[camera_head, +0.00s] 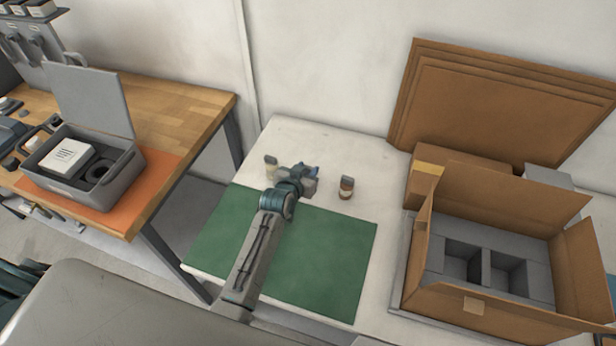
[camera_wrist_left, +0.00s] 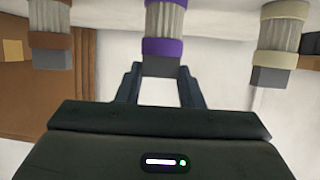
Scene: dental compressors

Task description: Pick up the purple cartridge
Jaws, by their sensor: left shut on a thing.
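The purple cartridge (camera_wrist_left: 163,48) has purple bands around a ribbed clear body and a grey block end. In the left wrist view it sits between the two fingers of my left gripper (camera_wrist_left: 160,74), which is shut on its grey end. In the head view my left gripper (camera_head: 304,177) is over the white table and hides most of the cartridge. A brown-banded cartridge (camera_head: 346,188) stands to its right, and a cream-banded cartridge (camera_head: 271,168) to its left. Both also show in the left wrist view, brown (camera_wrist_left: 50,35) and cream (camera_wrist_left: 282,38). My right gripper is out of view.
A green mat (camera_head: 335,255) covers the table's front. An open cardboard box (camera_head: 490,315) with a grey divided insert stands at the right. Flat cardboard sheets (camera_head: 500,100) lean on the wall. A wooden bench (camera_head: 190,110) with an open grey case (camera_head: 120,175) is at the left.

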